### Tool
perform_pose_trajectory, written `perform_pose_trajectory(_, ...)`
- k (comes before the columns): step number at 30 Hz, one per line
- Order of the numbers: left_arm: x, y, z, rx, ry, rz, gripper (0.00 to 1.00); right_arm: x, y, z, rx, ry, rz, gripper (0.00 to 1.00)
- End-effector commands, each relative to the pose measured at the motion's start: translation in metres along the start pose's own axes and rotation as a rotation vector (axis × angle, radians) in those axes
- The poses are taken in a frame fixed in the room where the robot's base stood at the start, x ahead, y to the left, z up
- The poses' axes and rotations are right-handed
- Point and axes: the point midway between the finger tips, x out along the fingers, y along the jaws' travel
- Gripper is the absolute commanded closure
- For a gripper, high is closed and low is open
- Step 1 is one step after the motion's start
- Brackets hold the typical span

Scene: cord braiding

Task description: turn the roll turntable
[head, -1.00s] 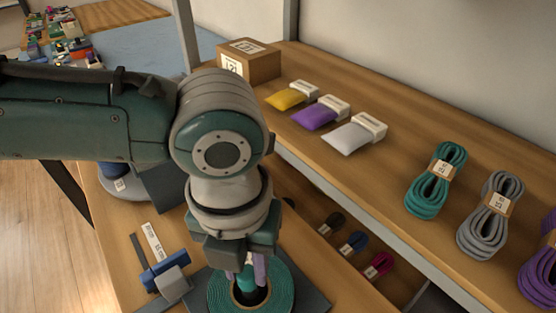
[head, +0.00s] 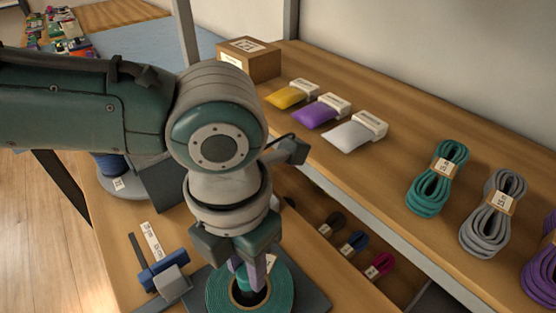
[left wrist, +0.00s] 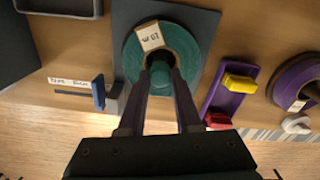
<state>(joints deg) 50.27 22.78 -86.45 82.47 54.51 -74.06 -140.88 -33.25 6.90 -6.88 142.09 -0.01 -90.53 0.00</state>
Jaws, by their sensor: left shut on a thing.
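The roll turntable carries a flat roll of teal cord (head: 222,291) with a pale paper tag (head: 271,262) on it. The roll lies on a dark square base (head: 312,292) on the bench; it also shows in the left wrist view (left wrist: 190,52), its tag at the upper left of the hole. My left gripper (head: 250,284) points down at the roll's middle. Its fingers (left wrist: 160,70) are shut on a dark upright post (left wrist: 160,75) in the roll's hole. The fingers hide part of the post. My right gripper is not in view.
A blue and grey tool (head: 165,275) stands left of the roll. A purple holder (left wrist: 226,98) with yellow and red parts is beside it in the wrist view. The shelf at right holds cord hanks (head: 437,178), pouches (head: 318,112) and a box (head: 248,60).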

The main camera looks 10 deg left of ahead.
Motion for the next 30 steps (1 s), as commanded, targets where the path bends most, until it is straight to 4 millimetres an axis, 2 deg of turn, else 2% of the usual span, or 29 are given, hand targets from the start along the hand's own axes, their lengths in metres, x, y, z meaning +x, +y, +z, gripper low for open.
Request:
perform_pose_trajectory(10,-0.0007,-0.0004,0.0005,0.081,-0.001,-0.002,1.00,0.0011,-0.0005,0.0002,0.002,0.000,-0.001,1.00)
perform_pose_trajectory(27,-0.0008,-0.0005,0.0005,0.098,-0.001,-0.002,1.00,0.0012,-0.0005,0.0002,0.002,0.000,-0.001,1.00)
perform_pose_trajectory(28,-0.0008,-0.0005,0.0005,0.098,-0.001,-0.002,0.66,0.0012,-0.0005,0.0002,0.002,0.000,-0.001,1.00)
perform_pose_trajectory(30,-0.0008,-0.0005,0.0005,0.097,-0.001,-0.002,0.59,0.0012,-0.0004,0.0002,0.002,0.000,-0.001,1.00)
